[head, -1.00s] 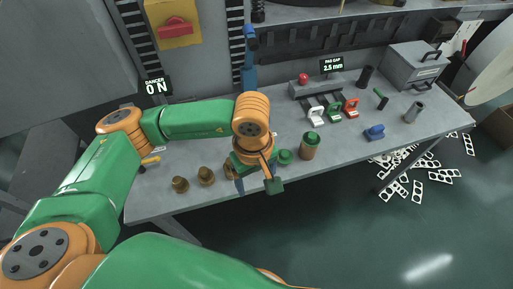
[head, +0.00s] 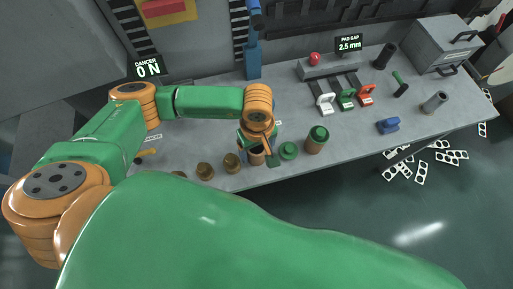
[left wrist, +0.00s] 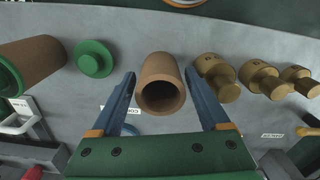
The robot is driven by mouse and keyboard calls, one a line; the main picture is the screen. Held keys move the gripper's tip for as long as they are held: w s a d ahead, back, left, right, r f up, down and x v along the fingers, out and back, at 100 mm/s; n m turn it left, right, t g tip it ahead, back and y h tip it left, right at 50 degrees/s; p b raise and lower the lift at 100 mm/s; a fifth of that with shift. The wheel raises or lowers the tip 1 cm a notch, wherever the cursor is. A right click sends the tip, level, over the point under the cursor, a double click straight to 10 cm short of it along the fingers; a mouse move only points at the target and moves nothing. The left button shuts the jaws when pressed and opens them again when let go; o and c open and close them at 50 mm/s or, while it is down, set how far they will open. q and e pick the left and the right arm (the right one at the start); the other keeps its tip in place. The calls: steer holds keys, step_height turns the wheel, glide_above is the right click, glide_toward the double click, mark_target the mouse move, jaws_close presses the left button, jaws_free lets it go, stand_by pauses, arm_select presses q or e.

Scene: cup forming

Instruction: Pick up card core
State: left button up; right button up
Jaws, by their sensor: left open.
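The card core (left wrist: 161,83) is a brown hollow tube, seen in the left wrist view between the two blue fingers of my left gripper (left wrist: 160,74). Its open end faces the camera, and there is a gap between it and each finger. In the head view the core (head: 257,158) shows just below my left gripper (head: 256,143), partly covered by it, near the bench's front edge. The left gripper is open and holds nothing. My right gripper is not seen.
Several brass-coloured stepped plugs (left wrist: 216,76) stand in a row on one side of the core. On the other side are a green cap (head: 288,150) and a brown tube with a green top (head: 316,140).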

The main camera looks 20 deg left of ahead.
arm_select(q)
steer(key=c, duration=1.1)
steer(key=shift+r, duration=0.15)
